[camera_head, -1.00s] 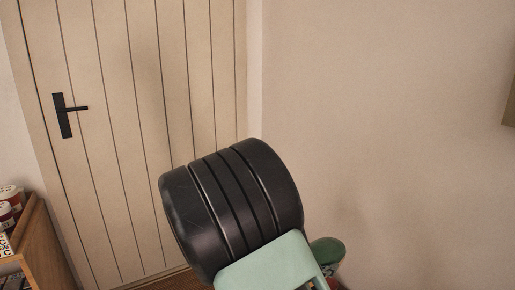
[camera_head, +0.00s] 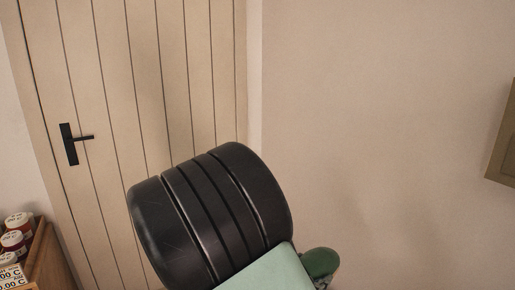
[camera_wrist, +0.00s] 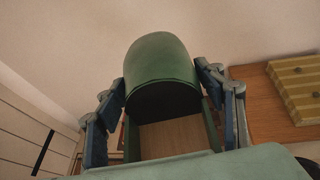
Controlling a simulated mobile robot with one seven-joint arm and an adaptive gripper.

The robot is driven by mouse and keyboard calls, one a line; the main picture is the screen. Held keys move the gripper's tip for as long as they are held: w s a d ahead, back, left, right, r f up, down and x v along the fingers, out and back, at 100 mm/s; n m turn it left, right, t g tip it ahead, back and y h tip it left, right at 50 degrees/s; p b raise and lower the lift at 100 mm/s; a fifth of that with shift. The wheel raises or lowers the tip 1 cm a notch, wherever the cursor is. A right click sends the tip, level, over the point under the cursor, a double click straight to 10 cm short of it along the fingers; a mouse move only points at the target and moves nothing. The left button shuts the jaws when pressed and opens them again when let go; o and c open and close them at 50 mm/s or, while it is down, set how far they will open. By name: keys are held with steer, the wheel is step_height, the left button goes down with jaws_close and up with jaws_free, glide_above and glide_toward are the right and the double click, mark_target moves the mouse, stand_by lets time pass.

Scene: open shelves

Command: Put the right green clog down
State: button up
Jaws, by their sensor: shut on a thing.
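A green clog (camera_wrist: 162,62) fills the middle of the wrist view, its rounded toe up and its dark opening and tan insole facing the camera. My gripper (camera_wrist: 168,95) has a blue-grey finger on each side of the clog and is shut on it. In the head view the clog (camera_head: 321,262) shows only as a small green end at the bottom, just right of my arm.
A wooden surface (camera_wrist: 262,108) with a yellowish striped object (camera_wrist: 298,88) on it lies right of the clog in the wrist view. A wooden shelf (camera_head: 52,262) with several jars (camera_head: 14,241) stands at the lower left in the head view. A plank door (camera_head: 120,100) and bare wall (camera_head: 390,150) are behind.

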mark_target(312, 259)
step_height(312, 259, up, 16)
steer(key=p, duration=1.8)
steer(key=shift+d+f, duration=0.1)
steer(key=shift+f, duration=0.1)
